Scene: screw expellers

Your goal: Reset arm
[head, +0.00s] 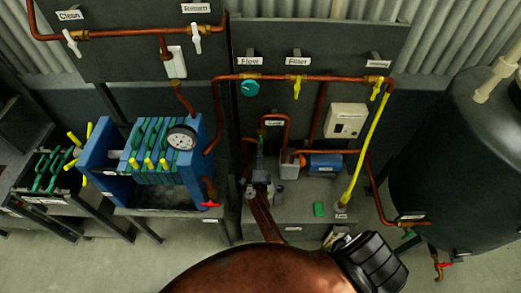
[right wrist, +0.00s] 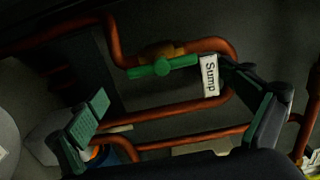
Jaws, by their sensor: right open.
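My right gripper (head: 261,160) is in the middle of the head view, reaching up from below toward the copper pipe loop with the "Sump" label (head: 274,122). In the right wrist view its two fingers (right wrist: 168,90) are spread wide with nothing between their pads. A green valve handle (right wrist: 162,66) on a copper pipe lies beyond the fingertips, beside the "Sump" label (right wrist: 209,76). The fingers look apart from the handle. My arm fills the bottom of the head view. My left gripper is not in view.
A blue filter press (head: 150,150) with a gauge stands at left. Copper pipes surround the gripper.

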